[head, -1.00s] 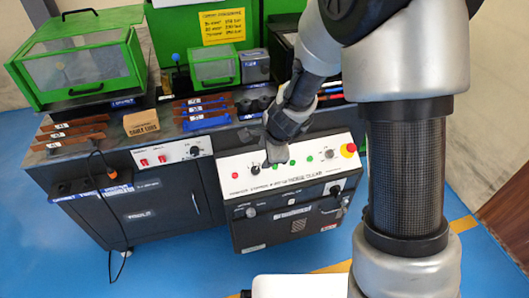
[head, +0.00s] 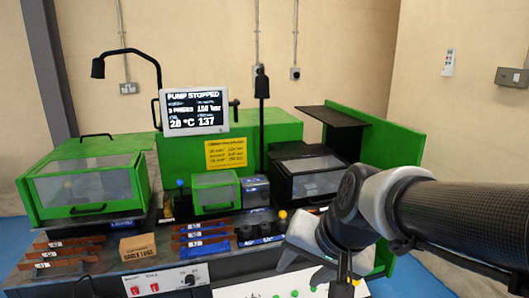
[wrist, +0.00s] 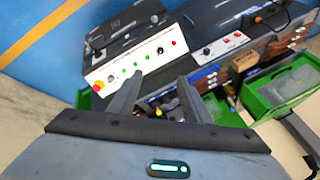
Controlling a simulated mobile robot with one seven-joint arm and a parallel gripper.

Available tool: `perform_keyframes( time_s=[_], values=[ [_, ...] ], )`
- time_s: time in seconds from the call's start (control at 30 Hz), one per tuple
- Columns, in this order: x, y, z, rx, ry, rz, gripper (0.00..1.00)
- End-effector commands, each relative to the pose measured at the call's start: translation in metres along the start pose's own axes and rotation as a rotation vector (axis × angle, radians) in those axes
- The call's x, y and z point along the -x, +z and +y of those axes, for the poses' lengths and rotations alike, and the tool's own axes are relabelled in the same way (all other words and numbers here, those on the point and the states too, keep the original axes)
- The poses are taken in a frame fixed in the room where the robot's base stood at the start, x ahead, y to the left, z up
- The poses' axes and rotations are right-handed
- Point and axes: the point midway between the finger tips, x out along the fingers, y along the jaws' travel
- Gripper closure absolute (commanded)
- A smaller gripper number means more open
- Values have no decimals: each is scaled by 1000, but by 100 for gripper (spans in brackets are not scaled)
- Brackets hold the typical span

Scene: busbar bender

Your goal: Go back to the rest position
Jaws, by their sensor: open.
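My gripper (wrist: 157,92) is open and empty in the wrist view, its two dark fingers apart with nothing between them. Past the fingers lies the white control panel (wrist: 128,68) with green buttons, a red one and a yellow-ringed one; they appear clear of it. In the head view my arm reaches in from the right and its wrist hangs over the front right of the bench. The panel (head: 262,289) shows only in part at the bottom edge there, partly hidden by my arm.
A screen (head: 194,112) reads "PUMP STOPPED". Green guarded boxes stand at left (head: 85,187) and centre (head: 215,190); a black clear-lidded box (head: 310,178) is near my arm. A lamp (head: 98,68) rises behind. Blue floor (wrist: 60,60) is open before the bench.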

Motion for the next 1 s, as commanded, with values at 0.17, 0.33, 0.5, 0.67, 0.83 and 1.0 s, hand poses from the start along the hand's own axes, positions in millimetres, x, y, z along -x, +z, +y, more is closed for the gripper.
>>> perform_keyframes(
  time_s=[0.17, 0.33, 0.5, 0.67, 0.83, 1.0],
  values=[
    [43, 21, 34, 196, 87, 35, 55],
    [72, 38, 64, 334, 179, 56, 55],
    [109, 34, 67, 387, 224, 56, 55],
    [139, 21, 54, 385, 222, 56, 55],
    [180, 4, 37, 384, 221, 56, 55],
    [220, -12, 20, 383, 220, 56, 55]
  ],
)
